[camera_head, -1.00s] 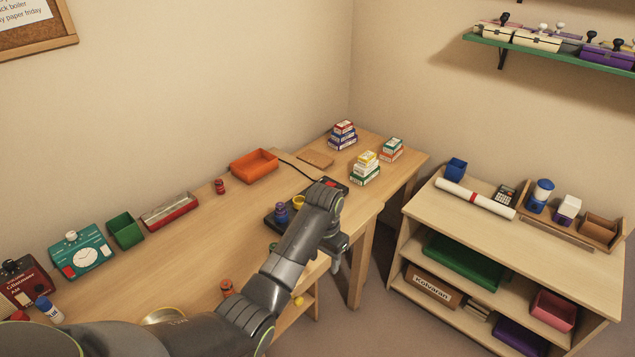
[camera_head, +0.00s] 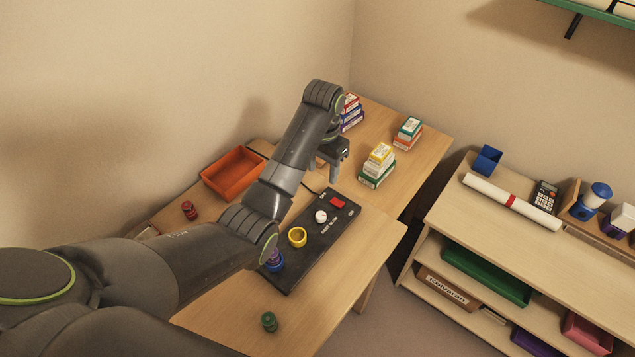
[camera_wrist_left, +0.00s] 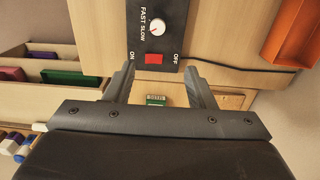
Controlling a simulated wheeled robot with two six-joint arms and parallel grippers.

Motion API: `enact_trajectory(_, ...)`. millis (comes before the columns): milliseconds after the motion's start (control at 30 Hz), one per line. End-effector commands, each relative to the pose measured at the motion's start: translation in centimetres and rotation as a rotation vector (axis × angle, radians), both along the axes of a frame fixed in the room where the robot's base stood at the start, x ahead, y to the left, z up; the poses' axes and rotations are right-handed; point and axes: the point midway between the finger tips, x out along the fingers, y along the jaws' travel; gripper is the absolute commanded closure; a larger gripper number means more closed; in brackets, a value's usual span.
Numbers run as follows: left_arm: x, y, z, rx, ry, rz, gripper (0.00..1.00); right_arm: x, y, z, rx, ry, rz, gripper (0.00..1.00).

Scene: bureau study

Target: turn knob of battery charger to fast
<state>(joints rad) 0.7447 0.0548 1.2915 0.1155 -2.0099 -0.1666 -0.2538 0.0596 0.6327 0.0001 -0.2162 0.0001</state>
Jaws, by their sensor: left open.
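The battery charger (camera_head: 314,240) is a long black panel lying on the desk. Its white round knob (camera_head: 321,216) sits between a yellow ring (camera_head: 297,237) and a red switch (camera_head: 338,202). In the left wrist view the knob (camera_wrist_left: 157,27) has a red pointer mark, with FAST SLOW printed beside it; the red switch (camera_wrist_left: 153,58) is between ON and OFF. My left gripper (camera_head: 335,174) is open and empty, above the desk just beyond the charger's switch end. In the wrist view its fingers (camera_wrist_left: 160,85) stand apart, clear of the knob. My right gripper is not seen.
An orange tray (camera_head: 233,174) is left of my left arm. Stacked small boxes (camera_head: 377,166) stand on the desk behind the charger. A purple-blue item (camera_head: 273,260) sits at the charger's near end, and a green piece (camera_head: 269,321) stands nearer. A shelf unit (camera_head: 450,228) is at right.

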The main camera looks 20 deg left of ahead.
Motion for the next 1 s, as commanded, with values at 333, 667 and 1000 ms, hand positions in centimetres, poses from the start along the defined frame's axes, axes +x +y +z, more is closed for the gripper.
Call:
enact_trajectory(333,-0.2,0.0,-4.2,0.000,0.006,0.002,0.50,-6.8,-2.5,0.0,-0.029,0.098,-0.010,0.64)
enact_trajectory(667,-0.3,-0.1,-11.3,0.000,0.004,0.000,0.50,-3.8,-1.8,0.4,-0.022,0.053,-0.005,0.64)
enact_trajectory(1000,-0.3,-0.1,-16.4,0.000,0.003,0.000,0.50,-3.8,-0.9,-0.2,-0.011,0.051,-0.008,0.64)
